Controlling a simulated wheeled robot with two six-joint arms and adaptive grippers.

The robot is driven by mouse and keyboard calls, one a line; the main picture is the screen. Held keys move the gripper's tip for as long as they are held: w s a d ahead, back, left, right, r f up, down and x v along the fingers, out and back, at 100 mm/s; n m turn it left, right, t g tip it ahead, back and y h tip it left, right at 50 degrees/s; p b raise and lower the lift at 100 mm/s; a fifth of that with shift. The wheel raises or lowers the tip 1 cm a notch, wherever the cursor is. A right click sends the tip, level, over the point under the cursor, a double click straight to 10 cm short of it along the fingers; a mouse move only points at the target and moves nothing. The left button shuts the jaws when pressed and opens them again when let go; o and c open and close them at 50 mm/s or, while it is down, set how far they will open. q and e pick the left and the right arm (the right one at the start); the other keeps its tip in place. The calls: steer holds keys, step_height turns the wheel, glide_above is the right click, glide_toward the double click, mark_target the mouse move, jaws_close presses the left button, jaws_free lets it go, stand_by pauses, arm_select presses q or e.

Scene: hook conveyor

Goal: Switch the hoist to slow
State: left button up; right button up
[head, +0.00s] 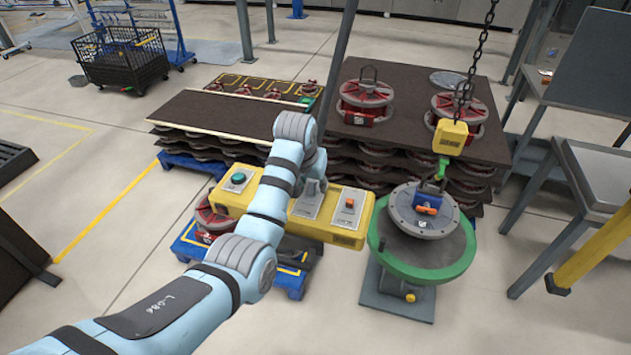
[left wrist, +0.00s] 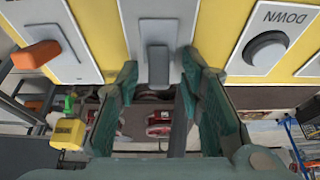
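A yellow control box (head: 338,240) stands in the middle of the head view. It carries a teal button (head: 238,177), a grey lever on a light plate (head: 305,209) and an orange switch (head: 350,203). The left wrist view shows the grey lever (left wrist: 158,64) close up, with the orange switch (left wrist: 38,54) to its left and a dark button marked DOWN (left wrist: 265,52) to its right. My left gripper (left wrist: 159,68) is open, one finger on each side of the grey lever, with gaps visible. No speed label is readable. My right gripper is not in view.
A yellow hoist block (head: 450,137) hangs on a chain above a grey disc (head: 422,212) on a green-rimmed stand (head: 400,262). Stacked dark boards with red wheels (head: 366,95) stand behind. A grey table (head: 598,172) is at right; floor at left is partly clear.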

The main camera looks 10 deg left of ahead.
arm_select(q)
steer(key=shift+s+r, duration=0.1)
steer(key=shift+s, duration=0.1)
steer(key=shift+c, duration=1.3)
steer(key=c, duration=0.3)
jaws_close()
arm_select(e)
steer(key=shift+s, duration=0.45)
